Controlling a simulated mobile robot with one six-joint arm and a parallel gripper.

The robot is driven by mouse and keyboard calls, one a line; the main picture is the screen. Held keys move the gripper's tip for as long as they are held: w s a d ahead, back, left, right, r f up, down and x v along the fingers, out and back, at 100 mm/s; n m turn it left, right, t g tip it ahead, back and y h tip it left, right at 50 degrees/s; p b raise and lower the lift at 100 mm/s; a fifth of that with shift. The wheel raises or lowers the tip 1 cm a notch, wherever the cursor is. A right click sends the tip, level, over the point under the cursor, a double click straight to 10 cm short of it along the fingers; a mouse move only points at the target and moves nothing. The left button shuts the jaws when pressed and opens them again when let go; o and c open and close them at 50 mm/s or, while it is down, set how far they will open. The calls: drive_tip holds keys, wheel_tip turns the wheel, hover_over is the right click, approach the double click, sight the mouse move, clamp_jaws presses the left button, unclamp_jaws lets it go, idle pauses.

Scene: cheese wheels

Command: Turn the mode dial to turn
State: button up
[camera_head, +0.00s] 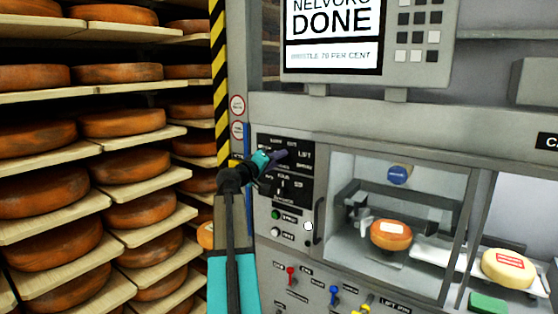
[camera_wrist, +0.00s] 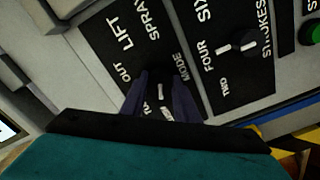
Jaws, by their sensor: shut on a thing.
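The mode dial (camera_wrist: 161,90) is a black knob with a white mark, on a black label plate beside the word MODE. OUT, LIFT and SPRAY are readable around it; a further label is partly covered by a finger. My gripper (camera_wrist: 164,100) is shut on the dial, with one dark purple finger on each side. The white mark shows between the fingers; I cannot tell which label it points to. In the head view my gripper (camera_head: 284,154) is at the upper black plate, and its fingers hide the dial.
A second dial (camera_wrist: 237,46), marked STROKES with TWO, FOUR and SIX, sits close by. Buttons and coloured levers (camera_head: 335,295) lie below. A screen (camera_head: 332,38) above reads DONE. A glazed chamber with a cheese wheel (camera_head: 390,235) is right; loaded cheese shelves (camera_head: 75,150) stand left.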

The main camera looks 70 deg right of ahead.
drive_tip(key=shift+f+m+b, duration=0.3)
drive_tip(key=shift+m+b, duration=0.1)
drive_tip(key=shift+b, duration=0.7)
drive_tip(key=m+b, duration=0.1)
drive_tip(key=b, duration=0.1)
drive_tip(key=shift+f+b, duration=0.1)
drive_tip(key=shift+b, duration=0.2)
drive_tip(key=shift+m+b, duration=0.4)
drive_tip(key=shift+b, duration=0.6)
drive_tip(key=m+b, duration=0.4)
drive_tip(key=b, duration=0.5)
drive_tip(key=shift+a+b, duration=0.1)
drive_tip(key=shift+b, duration=0.2)
drive_tip(key=shift+m+b, duration=0.6)
drive_tip(key=shift+b, duration=0.1)
drive_tip(key=shift+r+m+b, duration=0.25)
drive_tip(key=shift+m+b, duration=0.25)
drive_tip(key=shift+b, duration=0.3)
drive_tip(key=shift+s, duration=0.1)
drive_tip(key=o, duration=1)
drive_tip(key=shift+a+r, duration=0.15)
